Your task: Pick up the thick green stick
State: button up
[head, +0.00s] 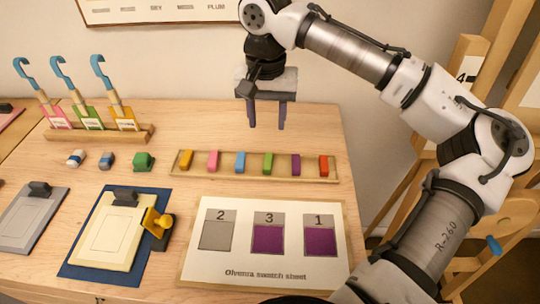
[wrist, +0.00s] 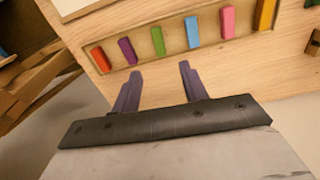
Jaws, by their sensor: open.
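The thick green stick (head: 268,163) lies in a shallow wooden tray (head: 332,180), between the blue and purple sticks. It also shows in the wrist view (wrist: 158,41), beyond my fingertips. My gripper (head: 267,127) is open and empty, above the table behind the tray. In the wrist view its two dark fingers (wrist: 160,72) are apart, and the green stick appears between their lines, clear of them. Nothing hides the stick.
The tray also holds orange (head: 186,159), pink (head: 213,160), blue (head: 240,162), purple (head: 295,165) and red (head: 323,166) sticks. A swatch sheet (head: 265,213) lies in front. A rack (head: 70,134) with tools stands left. A green block (head: 144,160) sits left of the tray.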

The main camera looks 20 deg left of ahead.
send_over(268, 160)
notch_tip(268, 160, down, 6)
jog(key=shift+a+f, duration=0.1)
jog(key=shift+a, duration=0.05)
jog(key=shift+s+f+p, duration=0.1)
jog(key=shift+f+p, duration=0.8)
jog(key=shift+f, duration=1.75)
grip_shut()
jog(key=shift+r, duration=0.1)
notch_tip(268, 160, up, 20)
jog(key=b, duration=0.2)
